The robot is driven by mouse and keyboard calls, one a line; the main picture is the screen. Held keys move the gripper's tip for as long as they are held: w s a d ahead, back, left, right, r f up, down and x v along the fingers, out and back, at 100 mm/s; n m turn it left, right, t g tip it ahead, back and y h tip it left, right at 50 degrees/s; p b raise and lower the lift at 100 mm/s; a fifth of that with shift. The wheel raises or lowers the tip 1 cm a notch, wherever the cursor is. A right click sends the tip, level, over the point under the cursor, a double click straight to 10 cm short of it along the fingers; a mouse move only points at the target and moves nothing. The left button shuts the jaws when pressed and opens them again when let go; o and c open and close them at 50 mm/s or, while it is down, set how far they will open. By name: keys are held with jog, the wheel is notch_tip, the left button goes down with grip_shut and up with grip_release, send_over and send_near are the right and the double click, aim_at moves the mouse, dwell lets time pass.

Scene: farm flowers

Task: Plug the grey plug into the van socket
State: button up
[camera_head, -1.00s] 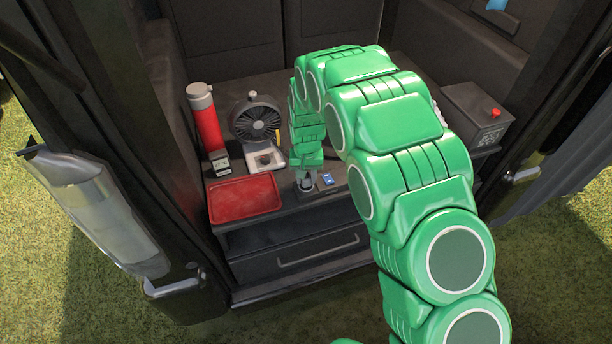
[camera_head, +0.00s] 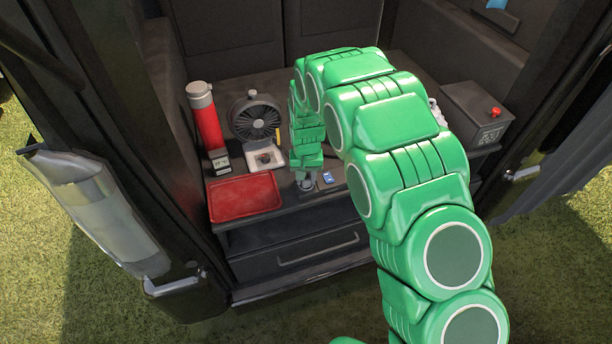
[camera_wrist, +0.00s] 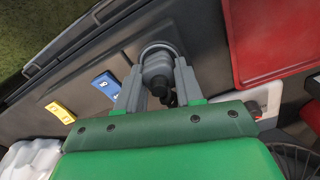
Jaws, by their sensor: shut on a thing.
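My gripper (camera_head: 306,184) points down at the front of the dark counter in the van, between the red tray and a small blue label. In the wrist view my gripper (camera_wrist: 159,88) has its two grey fingers closed around the sides of the grey plug (camera_wrist: 157,66). A dark stub shows at the near end of the plug. A pale grey ring (camera_wrist: 160,45), possibly the rim of the van socket, curves around the plug's far side. The socket's opening is hidden, and I cannot tell how deep the plug sits.
A red tray (camera_head: 245,196), a red cylinder (camera_head: 206,120) and a fan (camera_head: 256,119) stand left of my gripper. A blue switch (camera_wrist: 106,86) and a yellow one (camera_wrist: 61,112) sit beside it. A grey box with a red knob (camera_head: 478,111) is at right.

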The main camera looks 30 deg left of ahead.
jog(key=o, duration=1.1)
notch_tip(320, 180, up, 8)
jog(key=shift+f, duration=0.15)
